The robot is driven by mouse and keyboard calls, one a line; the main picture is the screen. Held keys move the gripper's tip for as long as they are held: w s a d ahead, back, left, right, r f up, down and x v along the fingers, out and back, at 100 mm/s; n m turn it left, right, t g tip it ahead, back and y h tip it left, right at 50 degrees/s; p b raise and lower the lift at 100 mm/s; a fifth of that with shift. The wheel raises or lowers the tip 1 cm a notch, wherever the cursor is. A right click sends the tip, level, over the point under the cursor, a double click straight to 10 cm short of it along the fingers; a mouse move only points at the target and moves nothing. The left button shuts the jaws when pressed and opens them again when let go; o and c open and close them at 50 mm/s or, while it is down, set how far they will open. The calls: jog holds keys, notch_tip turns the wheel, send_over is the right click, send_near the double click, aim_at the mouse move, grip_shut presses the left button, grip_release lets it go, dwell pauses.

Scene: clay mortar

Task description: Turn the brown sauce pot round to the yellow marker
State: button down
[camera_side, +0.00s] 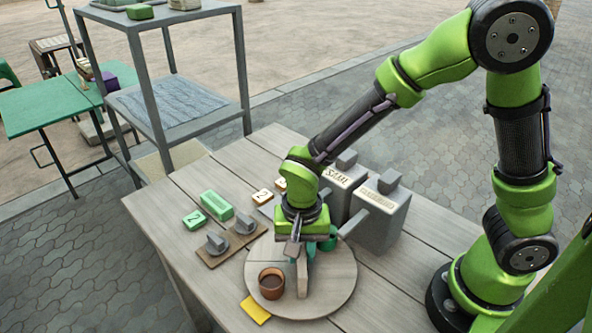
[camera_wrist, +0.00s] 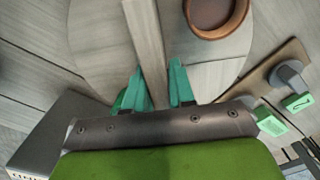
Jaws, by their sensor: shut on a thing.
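The brown sauce pot (camera_side: 271,283) stands upright on a round wooden turntable (camera_side: 335,290), near its front left edge. The pot also shows at the top of the wrist view (camera_wrist: 215,14). The yellow marker (camera_side: 255,310) lies flat on the table just outside the turntable's rim, below and left of the pot. My gripper (camera_side: 302,254) is shut on this bar, right of the pot. In the wrist view its teal fingers (camera_wrist: 160,78) lie either side of the bar. The fingers hide part of the bar.
A green round thing (camera_side: 329,241) sits behind my gripper, partly hidden. Two grey blocks (camera_side: 380,215) stand behind the turntable. A wooden board with grey knobs (camera_side: 230,240) and green tiles (camera_side: 215,204) lie left of it. The table's front left is clear.

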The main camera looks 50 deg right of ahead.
jog(key=shift+r, duration=0.1)
jog(key=c, duration=1)
grip_release()
jog(key=shift+c, duration=0.2)
notch_tip(320, 180, up, 17)
